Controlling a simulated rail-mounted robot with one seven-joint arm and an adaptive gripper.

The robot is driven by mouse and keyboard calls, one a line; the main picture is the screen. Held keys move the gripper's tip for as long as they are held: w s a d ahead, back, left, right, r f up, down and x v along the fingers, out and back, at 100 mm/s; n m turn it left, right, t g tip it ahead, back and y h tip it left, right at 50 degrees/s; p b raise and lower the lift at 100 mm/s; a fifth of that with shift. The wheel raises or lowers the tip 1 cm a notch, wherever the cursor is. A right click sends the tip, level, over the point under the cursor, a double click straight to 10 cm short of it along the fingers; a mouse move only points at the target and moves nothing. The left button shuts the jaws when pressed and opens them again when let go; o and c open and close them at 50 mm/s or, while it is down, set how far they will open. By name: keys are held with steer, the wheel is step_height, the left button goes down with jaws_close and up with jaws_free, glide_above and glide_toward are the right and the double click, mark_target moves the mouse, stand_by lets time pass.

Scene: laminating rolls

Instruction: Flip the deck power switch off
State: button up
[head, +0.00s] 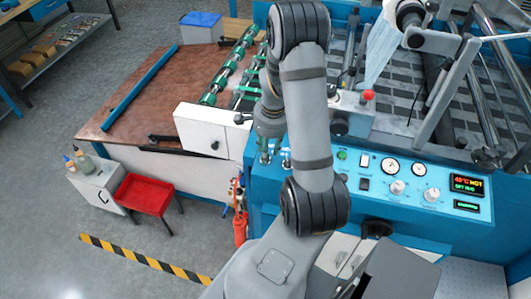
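The blue control panel (455,176) of the laminating machine faces me at the right. It carries a green button (342,155), a small white-plated switch (365,160) and a dark rocker-like switch (364,184). I cannot read which is the deck power switch, nor its position. A lit display (468,184) shows red and green text. My arm crosses in front of the panel's left part and hides some of it. The arm's wrist end hangs by the panel's left end; my gripper (265,152) is small there, and its fingers cannot be made out.
Two gauges (389,166) and two white knobs (397,187) sit right of the switches. A red-topped button box (367,97) stands above. A brown table (150,95) with a blue bar is at left. A red tray (146,194) and fire extinguisher (240,230) stand on the floor side.

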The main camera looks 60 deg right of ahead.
steer(key=shift+w+f, duration=0.15)
steer(key=shift+f, duration=0.8)
steer(key=shift+c, duration=1)
jaws_close()
